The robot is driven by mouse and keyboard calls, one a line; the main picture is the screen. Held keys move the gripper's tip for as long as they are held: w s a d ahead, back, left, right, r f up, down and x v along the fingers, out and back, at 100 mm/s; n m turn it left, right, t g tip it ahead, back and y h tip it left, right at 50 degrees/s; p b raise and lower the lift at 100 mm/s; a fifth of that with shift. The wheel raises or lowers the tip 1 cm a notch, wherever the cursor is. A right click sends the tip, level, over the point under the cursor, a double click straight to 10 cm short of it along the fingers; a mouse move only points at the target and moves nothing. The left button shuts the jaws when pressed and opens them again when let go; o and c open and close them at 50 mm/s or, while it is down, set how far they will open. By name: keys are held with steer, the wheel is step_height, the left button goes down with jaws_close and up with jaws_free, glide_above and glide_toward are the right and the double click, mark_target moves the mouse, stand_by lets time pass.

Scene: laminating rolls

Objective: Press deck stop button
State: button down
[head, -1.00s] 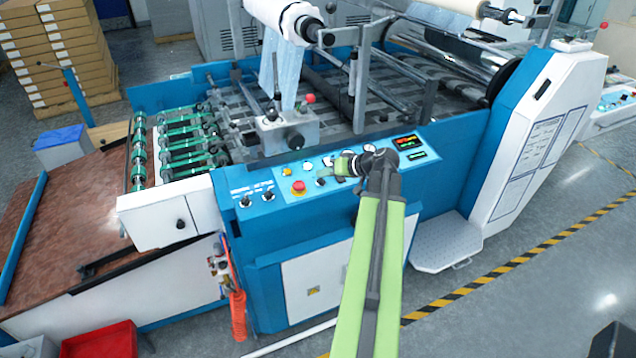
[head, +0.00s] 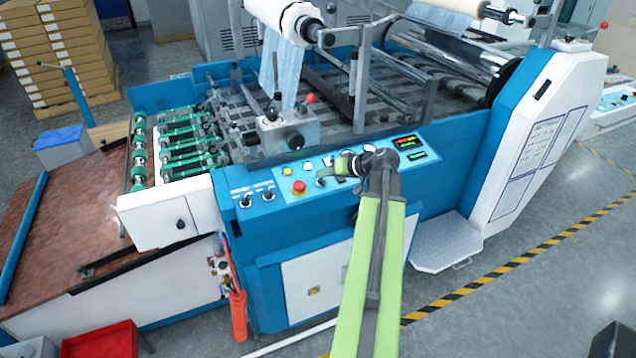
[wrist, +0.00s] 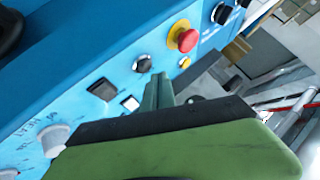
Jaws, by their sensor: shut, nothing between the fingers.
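The red mushroom-shaped stop button (head: 299,187) sits on a yellow ring on the blue sloped control panel (head: 283,194). In the wrist view the red button (wrist: 184,37) shows near the top, beyond my fingertips and unobstructed. My gripper (head: 322,173) is over the panel, just right of the red button in the head view and apart from it. In the wrist view my gripper (wrist: 158,88) is shut with nothing held. Its tips lie close to a black knob (wrist: 143,63) and a small yellow button (wrist: 185,62). Whether they touch the panel is unclear.
Several other controls crowd the panel, including two black switches (head: 257,198) at its left and a lit display (head: 406,142) at its right. A grey block with a red-tipped lever (head: 289,133) stands behind. Rollers and a frame rise beyond it.

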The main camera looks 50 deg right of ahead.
steer(key=shift+f, duration=0.1)
steer(key=shift+s+f+b, duration=0.1)
steer(key=shift+f+b, duration=0.2)
steer(key=shift+b, duration=0.1)
steer(key=shift+d+f+b, duration=0.1)
steer(key=shift+f+b, duration=0.35)
stand_by(0.5)
steer(key=shift+r, duration=0.15)
steer(key=shift+s+r+p, duration=0.1)
steer(key=shift+r+p, duration=0.65)
steer(key=shift+p, duration=0.15)
steer(key=r+p, duration=0.3)
steer(key=s+r+p, duration=0.1)
steer(key=r, duration=0.1)
steer(key=shift+a+p, duration=0.3)
steer(key=shift+p, duration=0.1)
steer(key=shift+f, duration=0.1)
